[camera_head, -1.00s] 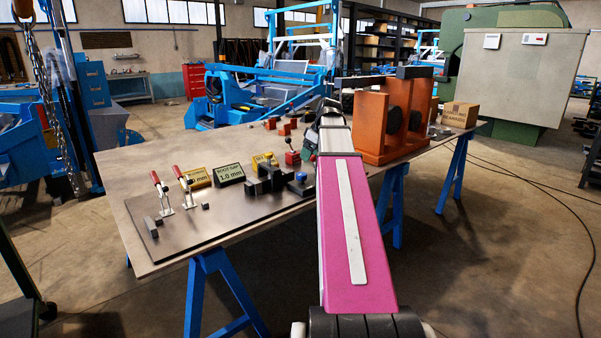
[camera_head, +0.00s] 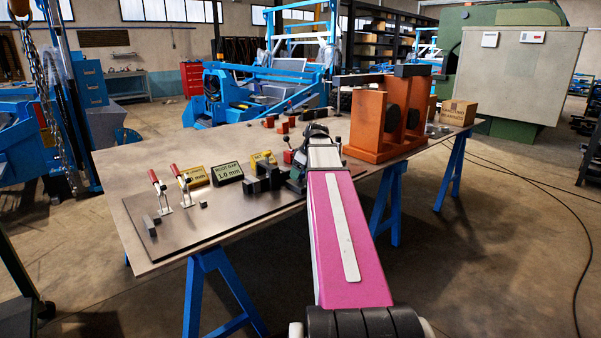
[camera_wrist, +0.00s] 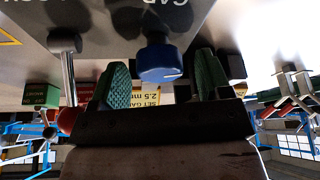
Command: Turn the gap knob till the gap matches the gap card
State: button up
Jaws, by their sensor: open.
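The blue gap knob (camera_wrist: 160,62) shows in the wrist view between the two green finger pads of my open gripper (camera_wrist: 162,68). Gaps show on both sides of it, and I see no contact. In the head view my arm and gripper hide the knob. A yellow card reading "SET GAP 2.5 mm" shows behind the gripper in the wrist view (camera_wrist: 152,96). In the head view, a black card (camera_head: 228,172) reads "ROOT GAP 1.0 mm". The dark fixture blocks (camera_head: 262,182) stand in front of the cards. The width of the gap is too small to tell.
Two red-handled clamps (camera_head: 158,190) stand on the left of the dark plate (camera_head: 185,226). A lever with a red ball (camera_wrist: 68,121) is close to the gripper's left in the wrist view. A large orange stand (camera_head: 367,125) is to the right on the table.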

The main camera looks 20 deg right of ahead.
jog(key=c, duration=0.9)
jog(key=shift+m, duration=0.3)
jog(key=m+h, duration=0.1)
jog(key=m, duration=0.1)
jog(key=m+t, duration=0.1)
jog(key=m, duration=0.1)
jog(key=shift+s+a+m+h, duration=0.1)
jog(key=shift+a+m+h, duration=0.05)
jog(key=shift+m+h, duration=0.2)
jog(key=m+h, duration=0.2)
jog(key=m, duration=0.3)
jog(key=m+h, duration=0.1)
jog(key=m, duration=0.1)
jog(key=m+g+h, duration=0.1)
jog(key=m, duration=0.2)
jog(key=shift+a+m, duration=0.1)
jog(key=shift+m, duration=0.25)
jog(key=m+g, duration=0.1)
jog(key=m, duration=0.1)
jog(key=m+h, duration=0.1)
jog(key=m, duration=0.2)
jog(key=shift+w+g, duration=0.2)
jog(key=shift+g, duration=0.2)
jog(key=shift+m, duration=0.3)
